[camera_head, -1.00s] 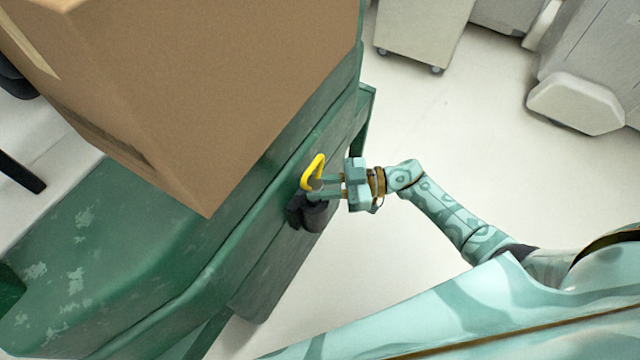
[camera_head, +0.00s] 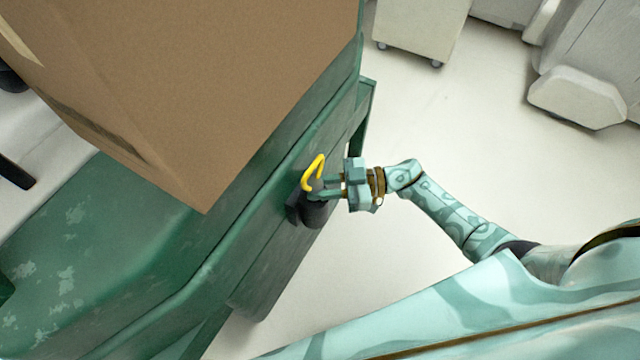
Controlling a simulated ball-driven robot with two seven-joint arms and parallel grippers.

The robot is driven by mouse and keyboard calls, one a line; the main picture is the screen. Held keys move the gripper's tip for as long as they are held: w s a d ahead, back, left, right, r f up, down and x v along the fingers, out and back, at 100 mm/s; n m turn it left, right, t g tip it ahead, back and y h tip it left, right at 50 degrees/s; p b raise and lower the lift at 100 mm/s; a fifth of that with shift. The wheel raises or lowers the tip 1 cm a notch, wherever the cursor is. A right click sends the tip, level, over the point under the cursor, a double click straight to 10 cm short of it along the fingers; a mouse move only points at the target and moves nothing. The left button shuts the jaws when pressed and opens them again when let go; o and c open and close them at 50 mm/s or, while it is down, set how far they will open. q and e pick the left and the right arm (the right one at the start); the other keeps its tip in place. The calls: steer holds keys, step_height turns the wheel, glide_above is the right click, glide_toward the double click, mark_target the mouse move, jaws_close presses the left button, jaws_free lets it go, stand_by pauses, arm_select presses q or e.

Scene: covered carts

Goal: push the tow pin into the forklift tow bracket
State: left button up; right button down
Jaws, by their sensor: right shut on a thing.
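The tow pin (camera_head: 313,173) has a yellow loop handle and stands at the black tow bracket (camera_head: 313,214) on the green forklift's rear face. Its grey shank shows only a little below the loop, and its lower end is hidden, so I cannot tell how deep it sits. My right gripper (camera_head: 328,187) reaches in from the right and is shut on the tow pin just below the loop, right above the bracket. My left gripper is not in view.
The green forklift (camera_head: 110,245) fills the left side. A large brown cardboard box (camera_head: 210,90) stands over it, close to the bracket. A pale wheeled cabinet (camera_head: 422,28) and a grey machine (camera_head: 580,95) stand at the back right. The pale floor between is clear.

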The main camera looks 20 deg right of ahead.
steer(key=shift+f+b, duration=0.7)
steer(key=shift+f, duration=0.3)
steer(key=c, duration=1.3)
jaws_free()
steer(key=shift+o, duration=0.6)
steer(key=shift+s+f, duration=0.1)
steer(key=v, duration=1.6)
steer(key=shift+d, duration=0.15)
